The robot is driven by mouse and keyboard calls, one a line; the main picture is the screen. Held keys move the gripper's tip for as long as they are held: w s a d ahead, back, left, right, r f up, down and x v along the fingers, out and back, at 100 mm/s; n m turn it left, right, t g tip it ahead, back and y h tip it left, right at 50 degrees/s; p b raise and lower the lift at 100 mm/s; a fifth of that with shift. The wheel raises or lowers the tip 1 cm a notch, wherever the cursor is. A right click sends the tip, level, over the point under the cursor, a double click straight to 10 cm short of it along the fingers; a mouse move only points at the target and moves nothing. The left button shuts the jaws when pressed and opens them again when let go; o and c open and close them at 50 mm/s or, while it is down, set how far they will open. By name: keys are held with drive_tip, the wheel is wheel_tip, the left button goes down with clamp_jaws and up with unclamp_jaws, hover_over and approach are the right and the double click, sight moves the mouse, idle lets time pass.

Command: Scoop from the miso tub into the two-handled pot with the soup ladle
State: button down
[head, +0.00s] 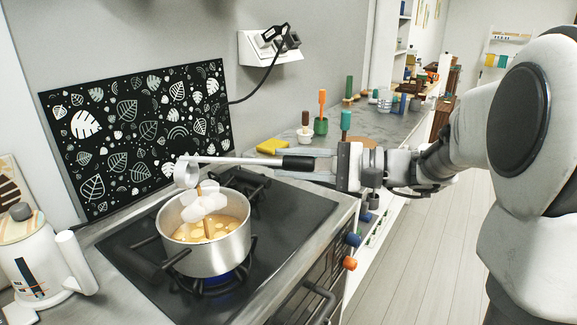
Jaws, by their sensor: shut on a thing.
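My gripper (312,164) is shut on the black handle of the soup ladle (235,160). The ladle's shaft reaches left, nearly level, over the stove, and its bowl (186,173) is above the far left rim of the pot. The metal two-handled pot (222,255) stands on the front burner, holding yellowish-brown liquid with pale pieces. White lumps (205,204) and a brown streak show between the ladle bowl and the liquid; I cannot tell whether they are falling or resting. I cannot make out the miso tub.
A blue flame (222,279) burns under the pot. A white kettle (38,262) stands at the left. A patterned black panel (140,135) stands behind the stove. A yellow sponge (272,146) and small pots with utensils (320,125) are on the counter behind my gripper.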

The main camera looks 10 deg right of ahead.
drive_tip(key=shift+s+d+f+y+b, duration=0.1)
drive_tip(key=shift+d+f+y+b, duration=0.1)
drive_tip(key=shift+f+b, duration=0.25)
drive_tip(key=shift+d+f+y+b, duration=0.1)
drive_tip(key=shift+f+y+b, duration=0.1)
drive_tip(key=shift+f+b, duration=0.15)
drive_tip(key=f+b, duration=0.1)
drive_tip(key=b, duration=0.1)
drive_tip(key=f+y+b, duration=0.1)
drive_tip(key=b, duration=0.1)
drive_tip(key=f+t+y+b, duration=0.1)
drive_tip(key=f+b, duration=0.1)
drive_tip(key=shift+s+d+f+b, duration=0.1)
drive_tip(key=shift+d+b, duration=0.15)
drive_tip(key=shift+b, duration=0.1)
drive_tip(key=shift+y, duration=0.3)
idle(0.5)
